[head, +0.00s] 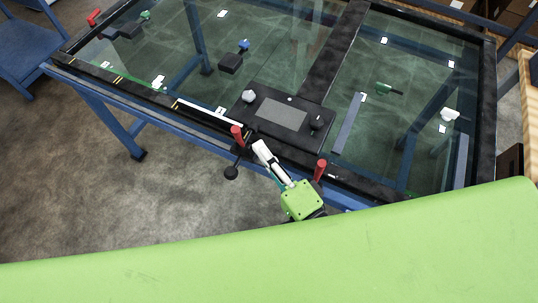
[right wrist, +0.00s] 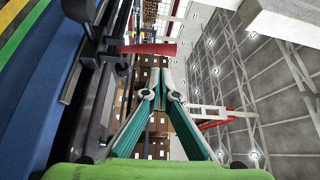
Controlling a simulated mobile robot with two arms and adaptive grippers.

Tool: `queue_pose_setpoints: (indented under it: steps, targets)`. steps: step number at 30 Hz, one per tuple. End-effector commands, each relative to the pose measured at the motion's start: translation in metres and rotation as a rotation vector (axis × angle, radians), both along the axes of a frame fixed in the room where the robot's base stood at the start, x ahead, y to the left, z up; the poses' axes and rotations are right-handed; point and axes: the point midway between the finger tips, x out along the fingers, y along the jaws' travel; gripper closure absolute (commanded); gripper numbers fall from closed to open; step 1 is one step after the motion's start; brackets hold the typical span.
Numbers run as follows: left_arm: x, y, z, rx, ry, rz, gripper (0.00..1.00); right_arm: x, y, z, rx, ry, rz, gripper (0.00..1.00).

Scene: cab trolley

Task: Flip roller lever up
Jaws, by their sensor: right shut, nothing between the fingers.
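Two red lever handles show on the near edge of the glass-topped trolley frame (head: 410,188) in the head view. One red handle (head: 237,135) is left of my right gripper, and the other red handle (head: 320,170) is just right of the gripper's green body. I cannot tell which one is the roller lever. My right gripper (head: 260,148) reaches up-left towards the frame edge, shut and empty. In the right wrist view the fingertips (right wrist: 160,82) meet below a red handle (right wrist: 150,48), apparently apart from it. My left gripper is not in view.
A dark panel with a grey plate (head: 283,111) and knobs lies on the frame just beyond my right gripper. A black knob (head: 231,172) hangs off the near edge. A large green surface (head: 270,255) fills the foreground. A blue chair (head: 25,50) stands at the left.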

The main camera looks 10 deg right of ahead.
Motion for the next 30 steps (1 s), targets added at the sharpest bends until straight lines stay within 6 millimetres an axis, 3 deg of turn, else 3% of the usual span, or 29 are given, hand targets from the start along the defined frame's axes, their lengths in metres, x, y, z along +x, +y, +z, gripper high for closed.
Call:
queue_pose_setpoints:
  steps: [3,10,30]
  targets:
    - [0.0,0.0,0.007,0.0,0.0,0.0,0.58,0.021,0.009,0.004,0.003,-0.002,-0.001,1.0]
    - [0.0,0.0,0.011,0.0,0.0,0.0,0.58,0.045,0.02,0.004,0.003,-0.001,0.0,1.0]
    - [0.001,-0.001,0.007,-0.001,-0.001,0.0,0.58,0.047,0.023,0.001,-0.019,-0.024,0.001,1.0]
